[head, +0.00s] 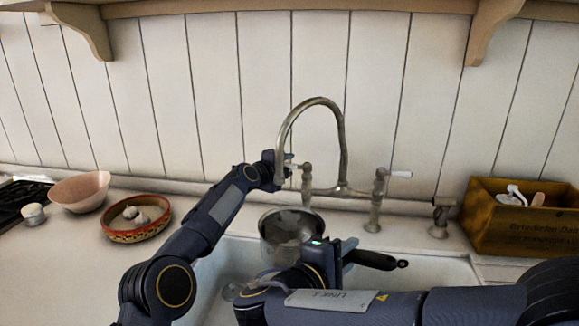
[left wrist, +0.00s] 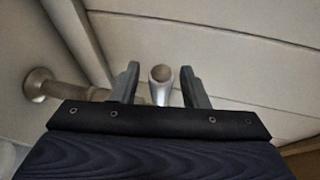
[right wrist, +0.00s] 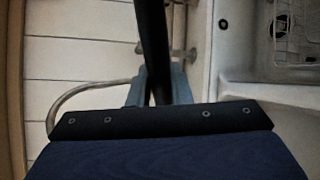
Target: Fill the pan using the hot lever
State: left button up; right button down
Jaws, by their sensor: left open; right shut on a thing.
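The metal pan (head: 272,232) is held in the sink beneath the left side of the arched faucet (head: 343,140). My right gripper (head: 342,250) is shut on the pan's black handle (head: 375,260); the handle also runs between its fingers in the right wrist view (right wrist: 152,40). The hot lever stands on the left faucet post (head: 306,185). My left gripper (head: 283,168) is open beside that post, with a pale rounded lever end (left wrist: 161,75) between its fingers in the left wrist view. I cannot tell whether they touch it. No clear water stream shows; the spout tip is partly hidden.
A second lever with a white handle (head: 400,174) stands right of the faucet, beside a short side fitting (head: 439,218). A wooden box (head: 520,232) sits at the right. A red bowl with garlic (head: 137,232) and a pink bowl (head: 80,190) stand left. The sink (head: 430,270) lies below.

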pick_arm(q)
jog(key=shift+w+d+f, duration=0.1)
jog(key=shift+w+d, duration=0.35)
grip_shut()
dwell(0.3)
